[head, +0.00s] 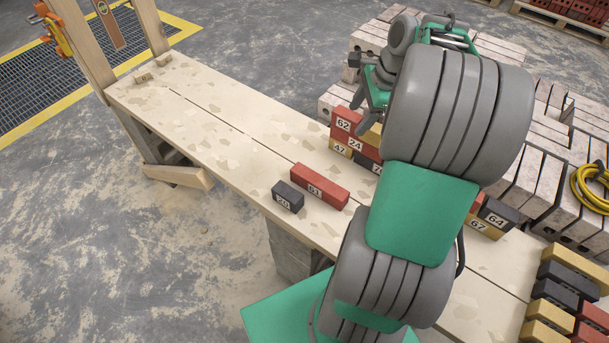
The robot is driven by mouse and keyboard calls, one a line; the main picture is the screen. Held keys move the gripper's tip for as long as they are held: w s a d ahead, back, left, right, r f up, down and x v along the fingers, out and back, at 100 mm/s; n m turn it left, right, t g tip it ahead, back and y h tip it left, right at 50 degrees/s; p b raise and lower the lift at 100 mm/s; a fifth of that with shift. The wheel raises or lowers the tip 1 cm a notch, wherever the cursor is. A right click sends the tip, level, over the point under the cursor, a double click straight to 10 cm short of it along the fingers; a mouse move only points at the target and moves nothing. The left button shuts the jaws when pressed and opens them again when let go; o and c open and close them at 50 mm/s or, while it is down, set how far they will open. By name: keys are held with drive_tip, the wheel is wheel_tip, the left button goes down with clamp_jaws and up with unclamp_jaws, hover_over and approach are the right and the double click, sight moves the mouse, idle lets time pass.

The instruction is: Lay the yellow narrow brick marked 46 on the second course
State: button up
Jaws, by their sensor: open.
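No brick with a readable 46 shows. A yellow brick (372,136) shows partly at the upper part of the brick wall, below my gripper, its mark not visible. Around it in the wall are a red brick marked 62 (345,116), a red brick marked 24 (364,150) and a yellow brick marked 47 (338,147) at the bottom. My arm hides the middle of the wall. Its right end shows a yellow brick marked 67 (483,229) and a black brick marked 64 (499,213). My gripper (366,98) is open above the wall's left end; its tips are hard to make out, and whether it touches the yellow brick cannot be told.
A red brick marked 61 (320,186) and a dark brick marked 20 (288,196) lie on the plank bench (225,125). Stacked bricks (569,292) stand at the right end. Grey blocks (540,150) lie behind the wall. The bench's left half is mostly clear.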

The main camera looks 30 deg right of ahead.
drive_tip(key=a+n, duration=0.6)
drive_tip(key=a, duration=0.4)
drive_tip(key=s+a+f+n+h, duration=0.1)
drive_tip(key=s+a+f+n, duration=0.2)
drive_tip(key=s+a+n, duration=0.8)
drive_tip(key=a+n, duration=0.3)
drive_tip(key=n, duration=0.1)
drive_tip(key=shift+s+a+n+g+h, duration=0.3)
drive_tip(key=shift+n+h, duration=0.1)
